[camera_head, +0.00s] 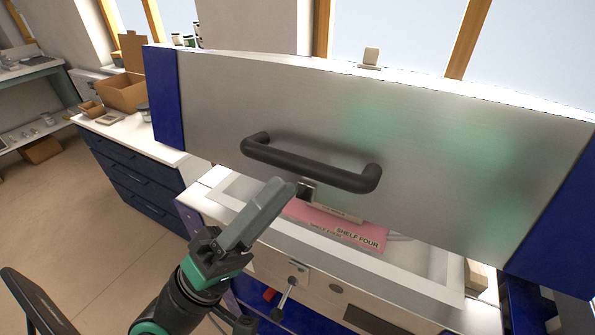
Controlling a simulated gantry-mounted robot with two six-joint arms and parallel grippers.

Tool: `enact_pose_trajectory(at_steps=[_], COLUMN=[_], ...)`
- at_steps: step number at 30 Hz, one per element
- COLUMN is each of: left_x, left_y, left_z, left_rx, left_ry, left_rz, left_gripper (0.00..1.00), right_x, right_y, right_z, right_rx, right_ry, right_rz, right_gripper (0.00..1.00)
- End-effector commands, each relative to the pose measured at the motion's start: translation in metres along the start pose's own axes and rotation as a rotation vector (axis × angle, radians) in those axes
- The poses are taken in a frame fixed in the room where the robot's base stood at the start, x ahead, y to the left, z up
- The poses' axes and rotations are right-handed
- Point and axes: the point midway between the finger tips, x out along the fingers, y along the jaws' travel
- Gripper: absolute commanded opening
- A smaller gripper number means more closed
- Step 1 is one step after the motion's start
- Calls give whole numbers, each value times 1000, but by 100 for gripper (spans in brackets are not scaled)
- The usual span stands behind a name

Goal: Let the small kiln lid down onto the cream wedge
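The kiln lid (420,140) is a brushed silver panel with blue ends, raised at a steep tilt over the open kiln (443,283). Its dark bar handle (310,163) runs across the lower part of its face. My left gripper (284,190) is just below and in front of the handle, not around it. Its fingers overlap from this side, so their gap is hidden. I cannot surely make out the cream wedge; a small pale block (371,56) shows at the lid's top edge. My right gripper is not in view.
A pink card reading SHELF FOUR (345,232) and a lettered cream strip (335,211) show in the kiln opening. A latch (297,272) is on the kiln front. A cardboard box (122,92) stands on the counter at left. The floor at left is largely clear.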

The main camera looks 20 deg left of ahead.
Motion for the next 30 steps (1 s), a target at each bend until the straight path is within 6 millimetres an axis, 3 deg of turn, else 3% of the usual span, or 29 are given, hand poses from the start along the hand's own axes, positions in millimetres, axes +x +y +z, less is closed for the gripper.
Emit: enact_pose_trajectory(at_steps=[3,10,26,30], left_x=[-31,-59,-60,-38], left_y=[-3,-1,1,24], left_z=[0,0,0,3], left_rx=[0,1,-1,0], left_ry=[3,0,-1,-26], left_rz=[-3,0,1,30], left_gripper=[39,39,39,39], right_x=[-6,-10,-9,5], right_y=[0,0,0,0], right_z=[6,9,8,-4], right_rx=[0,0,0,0], right_ry=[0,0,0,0], right_rz=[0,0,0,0], right_gripper=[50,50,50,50])
